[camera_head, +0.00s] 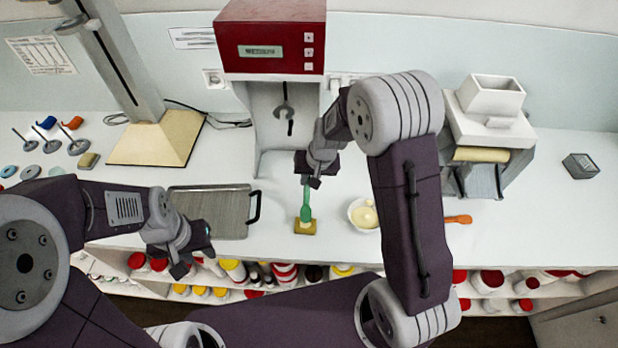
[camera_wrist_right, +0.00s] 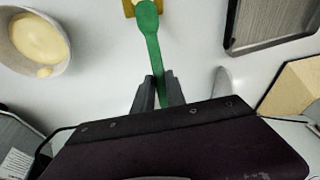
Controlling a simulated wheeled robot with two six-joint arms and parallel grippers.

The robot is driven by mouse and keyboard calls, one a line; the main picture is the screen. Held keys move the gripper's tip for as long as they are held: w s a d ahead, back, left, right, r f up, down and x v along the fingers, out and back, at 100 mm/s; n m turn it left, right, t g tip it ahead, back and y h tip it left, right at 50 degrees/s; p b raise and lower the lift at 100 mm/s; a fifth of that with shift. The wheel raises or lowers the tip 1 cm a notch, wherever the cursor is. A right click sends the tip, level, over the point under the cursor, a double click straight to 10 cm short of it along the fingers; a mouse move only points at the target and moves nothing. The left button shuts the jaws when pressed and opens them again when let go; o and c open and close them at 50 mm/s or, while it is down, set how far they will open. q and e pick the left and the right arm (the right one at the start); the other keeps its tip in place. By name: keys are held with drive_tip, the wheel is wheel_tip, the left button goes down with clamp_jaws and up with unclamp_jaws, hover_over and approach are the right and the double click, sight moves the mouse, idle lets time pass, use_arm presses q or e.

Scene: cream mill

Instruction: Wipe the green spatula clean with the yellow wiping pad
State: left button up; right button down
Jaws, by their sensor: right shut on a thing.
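The green spatula (camera_head: 306,204) hangs nearly upright from my right gripper (camera_head: 308,183), which is shut on its handle. Its lower tip, with some pale cream on it, is at the yellow wiping pad (camera_head: 304,228) on the counter.
A white bowl of cream (camera_head: 353,212) stands just right of the pad. A metal tray (camera_head: 211,212) with a black handle lies to the left. A red-topped machine (camera_head: 270,40) stands behind. An orange spatula (camera_head: 458,219) lies at right, before a grey roller mill (camera_head: 490,125).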

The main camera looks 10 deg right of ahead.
drive_tip(key=shift+s+a, duration=0.15)
drive_tip(key=shift+s, duration=0.45)
drive_tip(key=shift+r, duration=0.1)
wheel_tip(320, 180, up, 6)
drive_tip(key=p, duration=0.5)
idle(0.3)
